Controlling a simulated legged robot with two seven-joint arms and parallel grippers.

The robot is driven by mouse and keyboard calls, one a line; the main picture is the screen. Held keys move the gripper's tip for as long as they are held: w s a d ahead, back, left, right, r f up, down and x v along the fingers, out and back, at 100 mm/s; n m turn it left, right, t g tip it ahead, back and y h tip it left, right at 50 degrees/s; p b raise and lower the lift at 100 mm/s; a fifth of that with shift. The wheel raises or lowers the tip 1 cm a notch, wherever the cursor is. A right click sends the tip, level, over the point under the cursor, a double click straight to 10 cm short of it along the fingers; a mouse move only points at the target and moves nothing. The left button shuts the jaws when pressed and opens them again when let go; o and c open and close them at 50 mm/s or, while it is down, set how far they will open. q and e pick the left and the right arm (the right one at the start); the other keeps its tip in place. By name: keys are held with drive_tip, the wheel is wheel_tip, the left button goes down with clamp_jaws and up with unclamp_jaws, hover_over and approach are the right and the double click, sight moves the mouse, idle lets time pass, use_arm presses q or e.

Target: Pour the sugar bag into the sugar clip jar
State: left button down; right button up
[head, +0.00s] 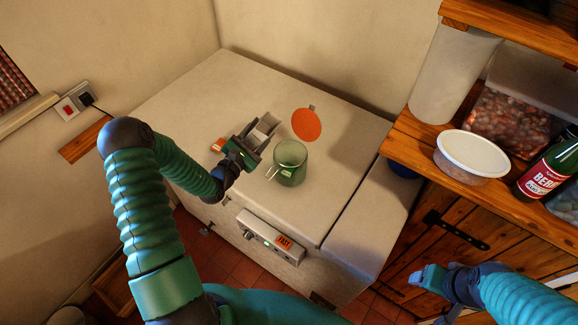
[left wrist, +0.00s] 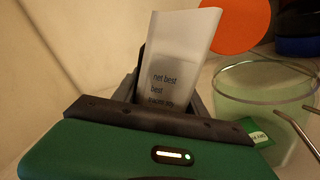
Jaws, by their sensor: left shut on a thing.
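My left gripper (head: 252,146) is shut on a pale packet with dark print, the sugar bag (head: 264,127). In the left wrist view the sugar bag (left wrist: 177,62) stands up out of the jaws, leaning slightly; its lower part is hidden by the gripper. The clear green glass jar (head: 290,165) stands on the white chest top just right of the gripper, apart from the bag. The jar (left wrist: 262,92) has wire at its side and an open mouth. An orange disc (head: 306,125), seemingly its lid, is behind it. My right gripper (head: 432,279) is empty at lower right; its jaw opening is unclear.
The white chest (head: 200,110) has free room behind and left of the jar. An orange and white item (head: 218,145) lies left of the gripper. Pine shelving at right holds a white-lidded tub (head: 472,154), a green bottle (head: 548,168) and a bag of beans (head: 508,122).

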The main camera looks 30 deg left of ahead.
use_arm(q)
drive_tip(key=shift+d+m, duration=0.6)
drive_tip(key=shift+d, duration=0.1)
drive_tip(key=shift+d+r, duration=0.1)
drive_tip(key=shift+d, duration=0.1)
use_arm(e)
drive_tip(key=shift+d+f, duration=0.25)
drive_tip(key=shift+d, duration=0.15)
use_arm(q)
drive_tip(key=shift+a, duration=0.2)
drive_tip(key=shift+a+f+m+b, duration=0.4)
drive_tip(key=shift+m+b, duration=0.3)
drive_tip(key=shift+m, duration=0.1)
use_arm(e)
drive_tip(key=shift+a+f, duration=0.25)
drive_tip(key=shift+f, duration=0.15)
use_arm(q)
drive_tip(key=shift+d+r, duration=0.1)
drive_tip(key=shift+d, duration=0.05)
use_arm(e)
drive_tip(key=shift+d, duration=0.1)
use_arm(q)
drive_tip(key=shift+r+m, duration=0.1)
drive_tip(key=shift+m, duration=0.6)
use_arm(e)
drive_tip(key=shift+f, duration=0.2)
